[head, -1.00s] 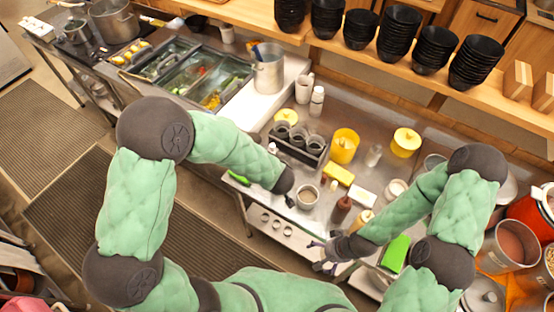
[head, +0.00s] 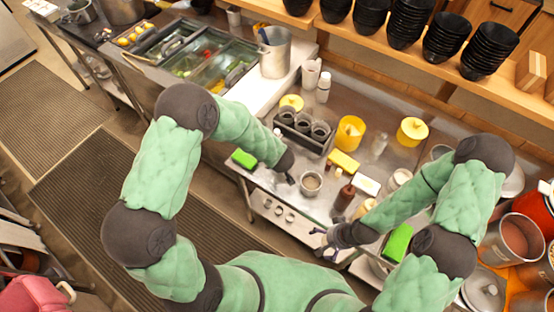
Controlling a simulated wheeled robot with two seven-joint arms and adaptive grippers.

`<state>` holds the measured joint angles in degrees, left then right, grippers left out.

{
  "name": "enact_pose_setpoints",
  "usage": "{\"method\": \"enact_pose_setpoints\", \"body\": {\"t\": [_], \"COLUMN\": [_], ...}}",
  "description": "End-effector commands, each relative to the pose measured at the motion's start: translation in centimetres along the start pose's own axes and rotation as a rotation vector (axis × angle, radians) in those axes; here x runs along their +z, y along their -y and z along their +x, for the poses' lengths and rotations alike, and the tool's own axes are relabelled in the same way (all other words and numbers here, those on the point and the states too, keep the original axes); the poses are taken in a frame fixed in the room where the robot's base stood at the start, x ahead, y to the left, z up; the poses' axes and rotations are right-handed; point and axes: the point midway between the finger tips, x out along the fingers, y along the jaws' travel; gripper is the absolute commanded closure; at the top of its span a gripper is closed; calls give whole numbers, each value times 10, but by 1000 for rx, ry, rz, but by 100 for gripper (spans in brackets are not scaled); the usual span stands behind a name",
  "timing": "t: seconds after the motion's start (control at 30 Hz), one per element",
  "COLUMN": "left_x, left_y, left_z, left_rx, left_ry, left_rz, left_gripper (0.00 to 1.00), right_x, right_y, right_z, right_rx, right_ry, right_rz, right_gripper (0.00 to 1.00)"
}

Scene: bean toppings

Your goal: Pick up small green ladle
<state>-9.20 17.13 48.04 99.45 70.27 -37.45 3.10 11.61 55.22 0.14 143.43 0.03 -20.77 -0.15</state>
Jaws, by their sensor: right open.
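I cannot make out a ladle shape for certain. A bright green object (head: 244,158) lies at the counter's left front edge, beside my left forearm. Another bright green object (head: 397,242) lies at the right front, beside my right forearm; which of them, if either, is the ladle I cannot tell. My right gripper (head: 322,243) is open and empty at the counter's front edge, left of the second green object. My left gripper (head: 290,180) is small and dark above the counter near a small metal cup (head: 311,182); its fingers are not clear.
A dark caddy (head: 303,130) with cups, a yellow container (head: 350,132), a yellow block (head: 344,162) and sauce bottles (head: 344,197) crowd the counter. A metal pot (head: 274,52) stands behind, near food trays (head: 200,60). Black bowls (head: 410,20) line the shelf.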

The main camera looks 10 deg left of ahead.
Motion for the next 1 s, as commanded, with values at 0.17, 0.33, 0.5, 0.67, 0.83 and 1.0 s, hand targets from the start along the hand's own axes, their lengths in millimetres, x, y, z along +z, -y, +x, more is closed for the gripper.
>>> {"method": "enact_pose_setpoints", "body": {"t": [0.17, 0.33, 0.5, 0.67, 0.83, 1.0], "left_x": [0, 0, 0, 0, 0, -2], "left_y": [1, 0, 0, 0, 0, -2], "left_z": [11, 10, 10, 10, 10, 6], "left_rx": [-1, 0, 0, 0, 0, 1], "left_ry": [0, 0, 0, 0, 0, 0], "left_rz": [-1, -1, -1, -1, -1, -1], "left_gripper": [42, 42, 84, 100, 100, 100], "right_x": [0, 0, 0, 0, 0, 0], "right_y": [0, 0, 0, 0, 0, 0], "right_z": [1, 1, 1, 1, 1, 0], "right_rx": [0, 0, 0, 0, 0, 0], "right_ry": [0, 0, 0, 0, 0, 0], "right_rz": [0, 0, 0, 0, 0, 0], "right_gripper": [0, 0, 0, 0, 0, 0]}}
